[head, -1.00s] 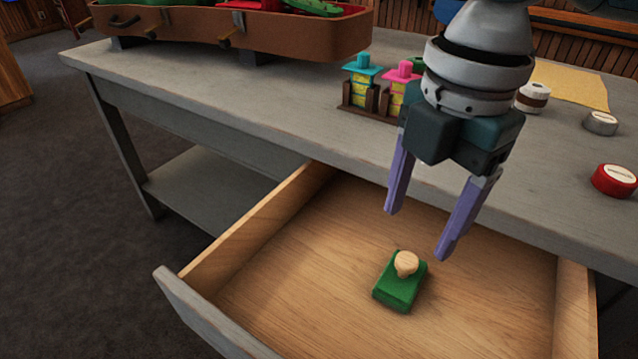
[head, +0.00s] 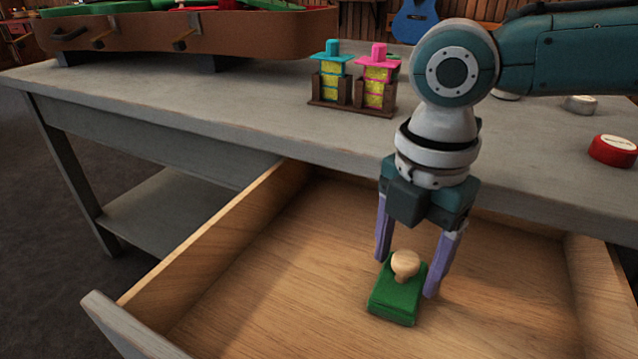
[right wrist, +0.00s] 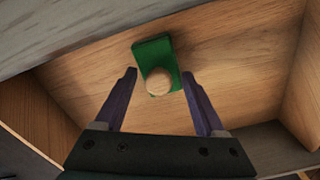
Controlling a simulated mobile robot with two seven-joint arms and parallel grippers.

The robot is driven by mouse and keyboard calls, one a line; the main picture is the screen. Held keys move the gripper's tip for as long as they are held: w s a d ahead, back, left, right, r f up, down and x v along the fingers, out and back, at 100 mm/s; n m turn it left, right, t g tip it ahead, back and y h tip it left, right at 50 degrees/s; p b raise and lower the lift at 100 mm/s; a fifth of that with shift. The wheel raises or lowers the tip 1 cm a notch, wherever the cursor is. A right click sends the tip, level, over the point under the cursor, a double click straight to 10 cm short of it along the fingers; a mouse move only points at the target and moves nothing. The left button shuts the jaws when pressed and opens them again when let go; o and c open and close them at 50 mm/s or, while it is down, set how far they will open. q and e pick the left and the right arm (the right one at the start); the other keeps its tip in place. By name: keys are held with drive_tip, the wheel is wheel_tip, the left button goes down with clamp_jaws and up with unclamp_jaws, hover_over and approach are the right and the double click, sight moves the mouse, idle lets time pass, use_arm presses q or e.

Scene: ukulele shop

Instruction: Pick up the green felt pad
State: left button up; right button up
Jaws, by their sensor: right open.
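The green felt pad (head: 396,297) lies on the floor of the open drawer, with a round pale wooden knob (head: 405,264) on top. My right gripper (head: 408,278) points down into the drawer with its two purple fingers apart. In the head view the fingers stand around or just behind the pad, one on each side; I cannot tell if either touches it. In the right wrist view the pad (right wrist: 154,54) and its knob show between and beyond the open fingertips (right wrist: 159,76). Nothing is held. My left gripper is not in view.
The wooden drawer (head: 230,235) is otherwise empty, with side walls and a grey front. The grey table top (head: 200,105) hangs over its back. On it stand a wooden rack (head: 350,105) with cyan and pink topped items, a brown case (head: 250,33) and a red tin (head: 613,151).

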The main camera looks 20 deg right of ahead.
drive_tip(key=shift+f, duration=0.2)
clamp_jaws()
idle(0.5)
